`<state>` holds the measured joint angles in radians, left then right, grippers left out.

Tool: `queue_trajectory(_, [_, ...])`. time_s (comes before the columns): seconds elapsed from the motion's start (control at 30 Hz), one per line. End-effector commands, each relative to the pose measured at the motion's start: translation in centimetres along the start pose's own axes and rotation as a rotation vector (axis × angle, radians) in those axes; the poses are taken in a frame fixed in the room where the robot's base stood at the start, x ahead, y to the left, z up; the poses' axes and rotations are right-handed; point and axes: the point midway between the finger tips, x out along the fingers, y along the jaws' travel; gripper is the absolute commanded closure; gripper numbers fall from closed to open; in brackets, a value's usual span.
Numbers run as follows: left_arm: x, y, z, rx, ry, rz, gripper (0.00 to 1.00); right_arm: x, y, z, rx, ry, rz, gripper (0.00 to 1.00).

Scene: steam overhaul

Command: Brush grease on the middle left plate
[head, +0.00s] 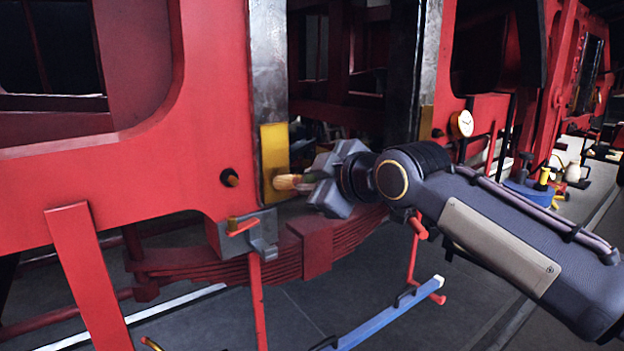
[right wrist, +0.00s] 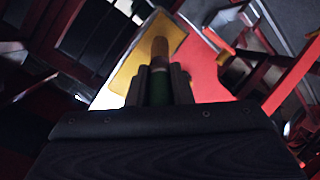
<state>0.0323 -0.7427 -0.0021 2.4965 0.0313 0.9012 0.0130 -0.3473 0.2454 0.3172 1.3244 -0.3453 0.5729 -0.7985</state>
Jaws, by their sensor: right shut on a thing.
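My right gripper (head: 318,182) is shut on a brush with a green handle (right wrist: 158,92). The brush's tan bristles (head: 287,182) point left in the head view. They overlap the right part of a yellow plate (head: 273,150) on the lower end of the left upright steel guide. The plate also shows behind the brush tip in the right wrist view (right wrist: 138,72). The bristles are at the plate's face or very close to it; I cannot tell whether they touch. A second yellow plate (head: 426,122) sits on the guide farther right. My left gripper is not in view.
The red frame (head: 215,120) surrounds the guides. A red leaf spring (head: 215,268) and a grey bracket (head: 262,236) lie below the plate.

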Motion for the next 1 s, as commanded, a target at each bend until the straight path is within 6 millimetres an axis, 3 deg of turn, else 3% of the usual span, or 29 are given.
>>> queue_trajectory(0.57, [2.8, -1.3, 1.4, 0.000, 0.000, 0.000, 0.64, 1.4, -2.6, 2.6, 0.000, 0.001, 0.001, 1.00])
queue_trajectory(1.0, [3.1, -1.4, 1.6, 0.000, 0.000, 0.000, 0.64, 1.0, -2.8, 2.8, 0.000, 0.002, 0.003, 1.00])
